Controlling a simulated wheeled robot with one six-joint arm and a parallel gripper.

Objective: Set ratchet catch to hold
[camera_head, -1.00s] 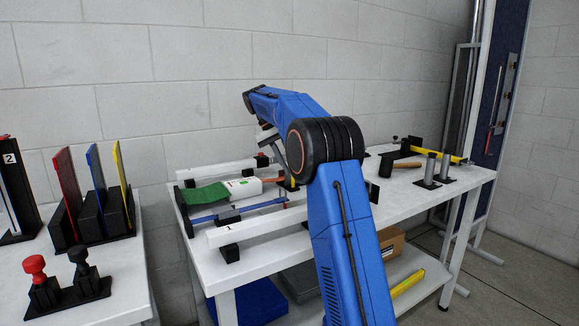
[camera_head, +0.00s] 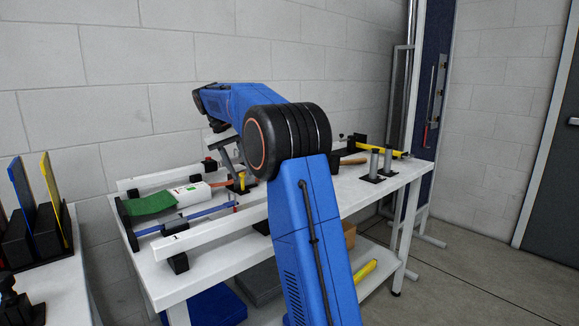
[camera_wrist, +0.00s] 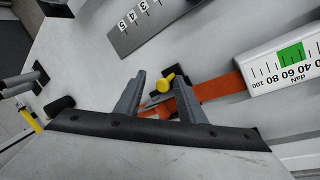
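In the wrist view, a yellow catch knob (camera_wrist: 166,80) stands on the ratchet beside an orange strap (camera_wrist: 215,91). My gripper (camera_wrist: 160,81) is open, with one grey finger on each side of the line to the knob. I cannot tell whether either finger touches it. A small grey metal part shows between the fingers, partly hidden. In the head view, the ratchet with its yellow part (camera_head: 241,183) is on the white table, partly behind my blue arm. My fingertips cannot be made out clearly there.
A white force gauge (camera_wrist: 284,66) with a green band is at the strap's end. A grey numbered scale plate (camera_wrist: 150,22) lies nearby. The white table (camera_head: 240,245) also holds a green strap (camera_head: 152,203), a blue rod (camera_head: 195,215), a white numbered rail (camera_head: 210,229) and grey posts (camera_head: 374,162).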

